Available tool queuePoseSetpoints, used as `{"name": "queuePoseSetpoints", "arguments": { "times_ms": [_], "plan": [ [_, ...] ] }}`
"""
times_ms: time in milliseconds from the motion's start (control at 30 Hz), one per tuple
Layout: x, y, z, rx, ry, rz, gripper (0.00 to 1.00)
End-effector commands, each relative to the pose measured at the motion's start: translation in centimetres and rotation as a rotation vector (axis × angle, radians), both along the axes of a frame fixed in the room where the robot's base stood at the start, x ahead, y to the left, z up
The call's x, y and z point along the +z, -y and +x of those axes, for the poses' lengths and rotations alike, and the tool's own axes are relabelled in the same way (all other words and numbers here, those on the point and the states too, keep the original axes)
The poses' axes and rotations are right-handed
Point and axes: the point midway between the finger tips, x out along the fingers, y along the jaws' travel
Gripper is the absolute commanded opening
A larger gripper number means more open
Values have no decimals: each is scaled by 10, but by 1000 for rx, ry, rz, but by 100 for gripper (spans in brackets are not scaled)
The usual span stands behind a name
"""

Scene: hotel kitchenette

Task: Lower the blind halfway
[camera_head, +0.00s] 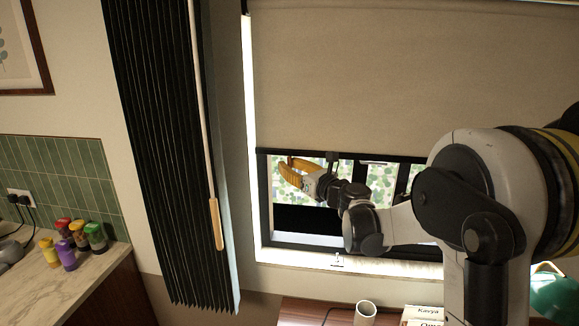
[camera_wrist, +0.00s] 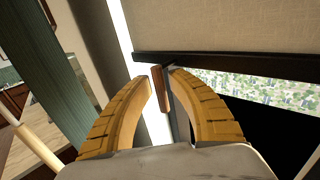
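The beige roller blind (camera_head: 400,75) hangs over the upper part of the window. Its dark bottom bar (camera_head: 345,154) crosses the window, and the bar also shows in the wrist view (camera_wrist: 215,60). A small wooden pull (camera_wrist: 158,90) hangs just below the bar. My gripper (camera_head: 287,168) has yellow fingers and is just below the bar's left end. In the wrist view the fingertips (camera_wrist: 162,77) are apart, with the pull between them, closer to the left finger. I see no clear grip on it.
A dark pleated curtain (camera_head: 160,150) with a pale wand (camera_head: 217,224) hangs left of the window. A counter (camera_head: 85,285) with several coloured jars is at the far left. A white cup (camera_head: 364,314) stands on the wooden surface below the window.

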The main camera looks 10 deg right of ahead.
Motion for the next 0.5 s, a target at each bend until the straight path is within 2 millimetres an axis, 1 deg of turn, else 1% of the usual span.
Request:
{"name": "queuePoseSetpoints", "arguments": {
  "times_ms": [67, 167, 400, 500],
  "plan": [
    [0, 4, -7, -2, 0, 0, 22],
    [0, 10, -22, -3, 0, 0, 22],
    [0, 31, -73, -3, 0, 0, 22],
    [0, 38, -90, -3, 0, 0, 22]
  ]
}}
